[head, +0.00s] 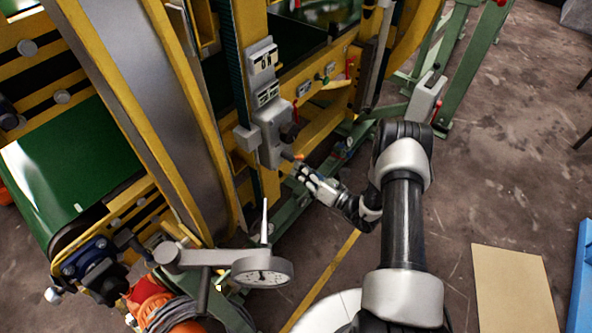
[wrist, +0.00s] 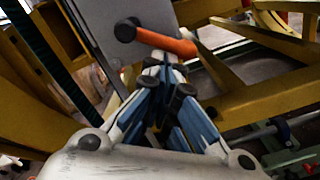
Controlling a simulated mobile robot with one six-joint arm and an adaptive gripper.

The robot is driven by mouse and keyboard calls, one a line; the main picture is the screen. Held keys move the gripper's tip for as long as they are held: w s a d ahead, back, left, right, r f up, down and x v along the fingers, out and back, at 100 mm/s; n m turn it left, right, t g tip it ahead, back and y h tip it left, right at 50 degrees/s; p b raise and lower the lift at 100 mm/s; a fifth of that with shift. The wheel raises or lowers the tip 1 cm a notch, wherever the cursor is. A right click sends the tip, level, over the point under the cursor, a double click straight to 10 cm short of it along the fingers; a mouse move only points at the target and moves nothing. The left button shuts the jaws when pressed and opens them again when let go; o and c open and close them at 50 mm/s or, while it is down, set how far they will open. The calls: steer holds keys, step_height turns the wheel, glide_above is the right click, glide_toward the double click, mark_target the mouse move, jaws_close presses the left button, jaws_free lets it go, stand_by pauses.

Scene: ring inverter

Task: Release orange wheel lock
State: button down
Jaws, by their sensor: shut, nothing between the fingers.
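The orange wheel lock (wrist: 168,41) shows in the wrist view as an orange handle on a dark round pivot, fixed to a grey plate. The handle points right and slightly down from the pivot. In the head view a small orange bit of it (head: 288,156) shows at the foot of the grey control box. My gripper (wrist: 164,68) is shut and empty, with its fingertips just below the handle in the wrist view. I cannot tell whether they touch it. In the head view my gripper (head: 294,171) is close beside the lower end of the box.
The grey control box (head: 270,118) is mounted on a yellow upright of the large ring machine. Yellow beams (wrist: 265,98) lie behind and right of my gripper. Open floor (head: 500,170) lies to the right.

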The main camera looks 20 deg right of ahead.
steer(key=shift+w+d+r+n+b, duration=0.3)
steer(key=shift+d, duration=0.25)
steer(key=shift+w+d, duration=0.1)
steer(key=shift+d, duration=0.05)
stand_by(0.5)
